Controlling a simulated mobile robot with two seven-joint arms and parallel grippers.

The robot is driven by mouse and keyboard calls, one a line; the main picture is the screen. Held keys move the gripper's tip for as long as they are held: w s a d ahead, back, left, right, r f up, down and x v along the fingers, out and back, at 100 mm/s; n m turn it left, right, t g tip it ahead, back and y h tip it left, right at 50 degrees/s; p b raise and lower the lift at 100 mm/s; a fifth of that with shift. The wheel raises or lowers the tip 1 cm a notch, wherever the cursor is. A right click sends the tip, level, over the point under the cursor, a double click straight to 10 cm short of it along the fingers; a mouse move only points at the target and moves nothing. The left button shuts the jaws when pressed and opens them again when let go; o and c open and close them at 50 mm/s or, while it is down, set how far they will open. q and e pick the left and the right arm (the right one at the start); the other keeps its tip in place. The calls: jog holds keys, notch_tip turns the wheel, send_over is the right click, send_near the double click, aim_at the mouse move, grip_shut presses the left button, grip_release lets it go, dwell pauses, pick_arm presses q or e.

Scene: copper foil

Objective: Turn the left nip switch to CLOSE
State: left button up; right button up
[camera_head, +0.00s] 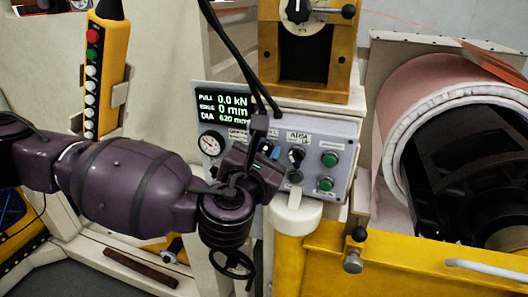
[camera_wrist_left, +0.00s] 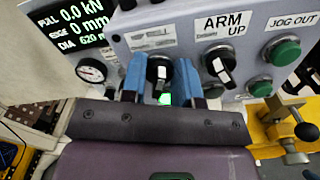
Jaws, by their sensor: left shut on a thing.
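The control panel (camera_head: 335,140) stands at the middle, with a lit display (camera_head: 223,107). In the left wrist view a black rotary switch (camera_wrist_left: 158,68) with a pale pointer mark sits on the panel, under a label too blurred to read. My left gripper (camera_wrist_left: 159,80) has its two blue fingers on either side of this knob, shut on it. In the head view my left gripper (camera_head: 268,150) is at the panel front and mostly hides this switch. The pointer's exact setting is hard to tell. My right gripper is not in view.
Right of the held switch is the ARM knob (camera_wrist_left: 219,65), close to the finger. Green buttons (camera_head: 329,159) sit further right. A gauge (camera_wrist_left: 90,70) is left of the fingers. A white post (camera_head: 296,215) stands below the panel, and a large roll (camera_head: 410,90) at right.

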pick_arm(q)
jog(key=n, duration=0.5)
jog(key=shift+a, duration=0.2)
jog(key=n+p, duration=0.1)
jog(key=n, duration=0.4)
jog(key=shift+w+a, duration=0.1)
jog(key=shift+n, duration=0.4)
jog(key=o, duration=0.6)
jog(key=shift+c, duration=0.2)
jog(key=v, duration=1.1)
